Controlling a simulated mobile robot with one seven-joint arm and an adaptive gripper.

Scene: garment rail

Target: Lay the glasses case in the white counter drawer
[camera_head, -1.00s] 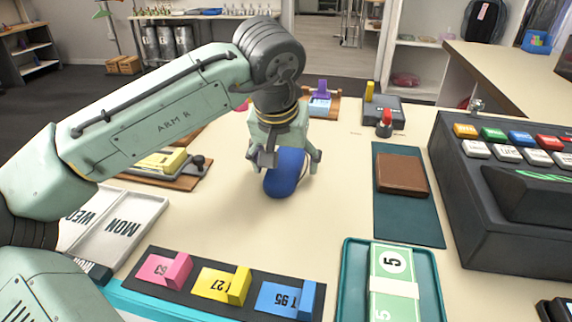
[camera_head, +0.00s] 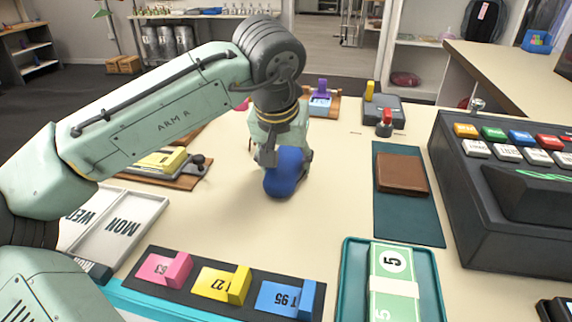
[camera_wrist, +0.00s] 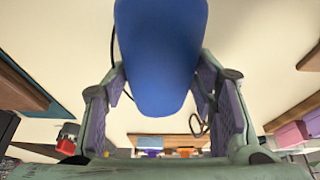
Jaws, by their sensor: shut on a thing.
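The glasses case (camera_head: 285,172) is a smooth, rounded blue object standing on end over the cream counter, in the middle of the head view. My gripper (camera_head: 286,158) comes down on it from above and is shut on it. In the wrist view the blue case (camera_wrist: 160,50) sits between the two purple-padded fingers (camera_wrist: 160,82). I cannot tell whether its lower end touches the counter. I cannot make out the white counter drawer in either view.
A wallet (camera_head: 400,173) lies on a teal mat at right, beside the dark cash register (camera_head: 500,215). A teal tray with banknotes (camera_head: 345,290) and a black strip with coloured tags (camera_head: 225,312) are in front. A white tray marked MON (camera_head: 140,238) is at left.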

